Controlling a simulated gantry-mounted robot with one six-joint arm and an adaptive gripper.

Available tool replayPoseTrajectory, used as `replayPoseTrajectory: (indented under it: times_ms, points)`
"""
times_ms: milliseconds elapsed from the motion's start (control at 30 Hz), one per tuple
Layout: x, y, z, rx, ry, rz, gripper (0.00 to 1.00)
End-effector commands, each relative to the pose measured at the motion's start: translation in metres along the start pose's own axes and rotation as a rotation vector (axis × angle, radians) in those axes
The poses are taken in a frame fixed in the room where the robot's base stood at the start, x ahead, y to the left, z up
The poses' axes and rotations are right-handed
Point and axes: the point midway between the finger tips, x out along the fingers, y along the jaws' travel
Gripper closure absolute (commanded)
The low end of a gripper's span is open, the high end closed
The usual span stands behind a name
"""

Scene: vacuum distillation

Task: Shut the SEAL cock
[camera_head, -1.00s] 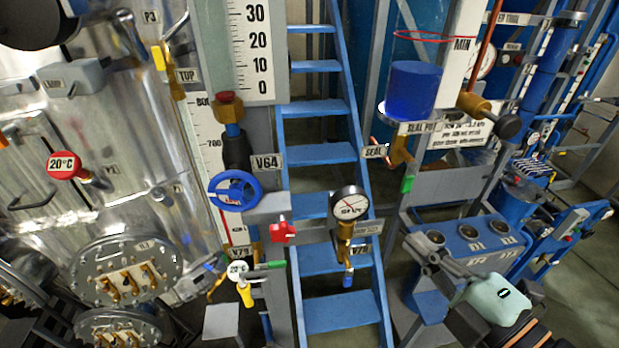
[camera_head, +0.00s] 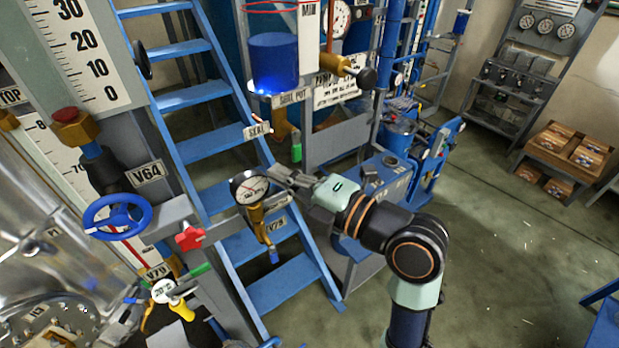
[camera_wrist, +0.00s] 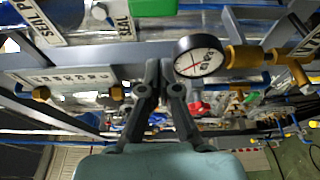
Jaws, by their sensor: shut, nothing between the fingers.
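The SEAL cock is a brass valve (camera_head: 281,124) under the blue seal pot (camera_head: 274,62) in the head view. Its green handle tip (camera_head: 296,152) hangs down. The SEAL tag (camera_head: 257,131) is just left of it. My gripper (camera_head: 272,172) is shut and empty, below the cock and beside the round gauge (camera_head: 249,187). In the wrist view the closed fingertips (camera_wrist: 159,66) point up the picture, apart from the green handle (camera_wrist: 153,7) at the top edge. The cock's brass body is not clear in that view.
The gauge (camera_wrist: 201,56) is close to the right of my fingers in the wrist view, with brass fittings (camera_wrist: 240,57) beside it. A grey rail runs behind them. Blue stairs (camera_head: 215,144) rise left of my arm. Open floor (camera_head: 490,250) lies to the right.

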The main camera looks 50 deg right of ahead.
Motion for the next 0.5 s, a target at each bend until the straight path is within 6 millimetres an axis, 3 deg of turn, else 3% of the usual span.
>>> replayPoseTrajectory:
  times_ms: [100, 300, 500]
  points:
    - [0.019, 0.004, 0.004, 0.002, -0.002, -0.001, 1.0]
    - [0.007, 0.002, 0.032, 0.002, -0.003, -0.001, 1.0]
    - [0.005, 0.0, 0.038, 0.0, -0.001, 0.0, 1.0]
